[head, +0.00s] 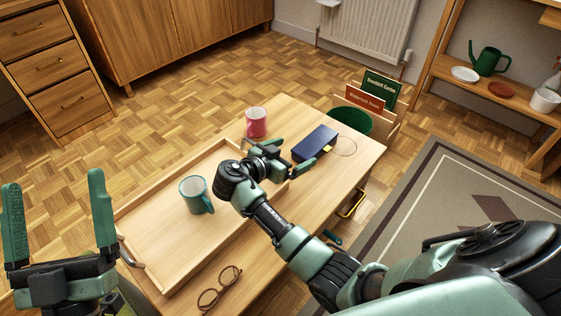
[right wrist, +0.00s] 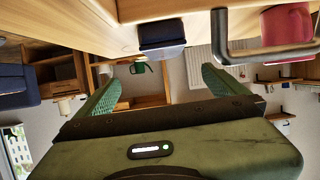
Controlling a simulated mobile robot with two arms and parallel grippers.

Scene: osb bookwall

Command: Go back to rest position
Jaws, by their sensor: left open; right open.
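My left gripper (head: 55,182) is open and empty at the left of the head view, near the front left corner of the wooden tray (head: 160,277). My right gripper (head: 288,157) is above the table (head: 337,165), near the tray's far right end. In the right wrist view its two green fingers stand wide apart with nothing between them (right wrist: 165,88). A dark blue box (head: 315,143) lies on the table just beyond the right gripper; it also shows in the right wrist view (right wrist: 162,33). A teal mug (head: 195,195) stands in the tray, left of my right wrist.
A pink mug (head: 256,122) stands near the table's far left edge. Eyeglasses (head: 220,289) lie at the near edge. A green round container (head: 352,121) and upright books (head: 380,88) are past the far end. Shelves (head: 500,95) stand at right; a drawer cabinet (head: 62,66) at left.

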